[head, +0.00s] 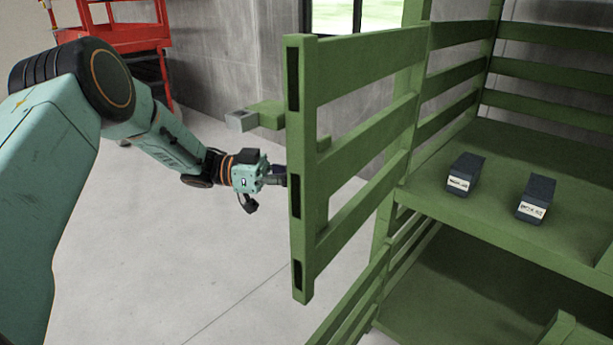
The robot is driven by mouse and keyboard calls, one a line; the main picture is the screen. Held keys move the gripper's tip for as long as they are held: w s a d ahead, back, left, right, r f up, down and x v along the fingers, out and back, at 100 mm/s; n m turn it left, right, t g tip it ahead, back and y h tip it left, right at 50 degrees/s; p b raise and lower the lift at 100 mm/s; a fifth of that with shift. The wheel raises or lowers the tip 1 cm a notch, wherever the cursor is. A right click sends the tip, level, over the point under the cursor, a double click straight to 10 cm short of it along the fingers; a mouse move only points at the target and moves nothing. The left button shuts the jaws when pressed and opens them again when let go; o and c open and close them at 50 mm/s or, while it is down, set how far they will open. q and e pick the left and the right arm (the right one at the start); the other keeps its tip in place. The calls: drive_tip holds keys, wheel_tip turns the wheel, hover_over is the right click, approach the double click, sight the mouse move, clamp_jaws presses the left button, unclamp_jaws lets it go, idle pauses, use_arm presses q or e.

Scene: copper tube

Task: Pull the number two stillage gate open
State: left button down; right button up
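The green slatted stillage gate (358,137) stands swung out from the green stillage (540,135), with its free end towards me. My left gripper (284,182) is at the left face of the gate, close to its end post. Its fingertips are partly hidden behind the post, so I cannot tell whether they touch the gate or how they are set. A green latch arm with a grey block end (241,121) sticks out on the left side of the gate. No number is readable on the gate. My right gripper is not in view.
Two dark boxes with white labels, one on the left (466,173) and one on the right (536,198), sit on the stillage shelf. A red lift (120,35) stands at the back left. The grey floor (190,260) left of the gate is clear.

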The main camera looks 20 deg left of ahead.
use_arm(q)
drive_tip(key=shift+a+f, duration=0.15)
drive_tip(key=shift+a, duration=0.2)
drive_tip(key=shift+d, duration=0.35)
drive_tip(key=c, duration=1.9)
unclamp_jaws()
drive_tip(key=o, duration=0.5)
drive_tip(key=shift+s+a, duration=0.15)
drive_tip(key=shift+a, duration=0.2)
drive_tip(key=shift+c, duration=0.2)
drive_tip(key=shift+d, duration=0.1)
drive_tip(key=shift+d, duration=0.1)
drive_tip(key=v, duration=1.2)
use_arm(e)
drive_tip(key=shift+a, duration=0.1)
